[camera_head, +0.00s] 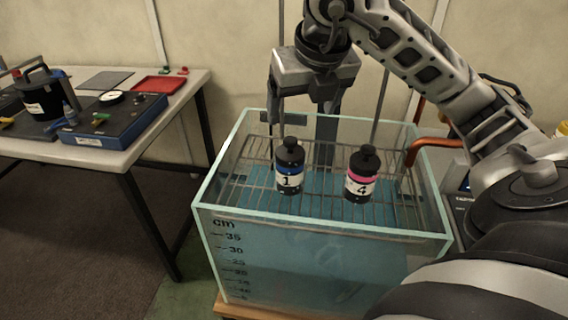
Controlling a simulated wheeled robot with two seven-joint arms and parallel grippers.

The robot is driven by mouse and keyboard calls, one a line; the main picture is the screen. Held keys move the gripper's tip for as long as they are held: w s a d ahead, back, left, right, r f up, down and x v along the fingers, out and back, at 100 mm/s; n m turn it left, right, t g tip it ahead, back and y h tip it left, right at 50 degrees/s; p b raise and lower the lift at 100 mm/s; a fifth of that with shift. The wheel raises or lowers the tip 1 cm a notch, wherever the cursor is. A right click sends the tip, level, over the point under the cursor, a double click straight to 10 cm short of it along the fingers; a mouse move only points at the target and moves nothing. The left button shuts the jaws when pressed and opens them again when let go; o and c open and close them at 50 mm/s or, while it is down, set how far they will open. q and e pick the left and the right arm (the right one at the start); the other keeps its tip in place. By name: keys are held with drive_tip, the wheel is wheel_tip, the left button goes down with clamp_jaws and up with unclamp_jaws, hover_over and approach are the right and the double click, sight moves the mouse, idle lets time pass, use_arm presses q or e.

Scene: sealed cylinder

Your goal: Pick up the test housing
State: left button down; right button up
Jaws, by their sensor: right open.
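No label names the test housing. Two black bottles stand upright on the wire rack in the glass tank: bottle 1 with a blue band (289,170) and bottle 4 with a pink band (361,176). A black cylinder with a handle and a white label (40,98) stands on the table at the left. My right gripper (302,152) points down over the tank, open, with its fingers apart. Bottle 1 overlaps the space between the fingers in the picture, and the fingertips are partly hidden; I cannot tell whether they touch it. My left gripper is out of view.
The glass tank (222,185) has a centimetre scale and bluish water. A copper-coloured pipe (432,143) is at its right rim. The left table (185,88) holds a blue instrument box (112,122) with a dial and a red tray (158,84). Floor shows between table and tank.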

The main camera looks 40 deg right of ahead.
sight(294, 143)
drive_tip(key=x, duration=1)
drive_tip(key=shift+s+b, duration=0.15)
drive_tip(key=shift+b, duration=0.2)
drive_tip(key=shift+p+x, duration=0.45)
drive_tip(key=shift+x, duration=2.25)
drive_tip(key=shift+s+a, duration=0.1)
drive_tip(key=shift+a, duration=0.05)
drive_tip(key=c, duration=1.3)
drive_tip(key=shift+c, duration=0.5)
drive_tip(key=shift+r, duration=0.2)
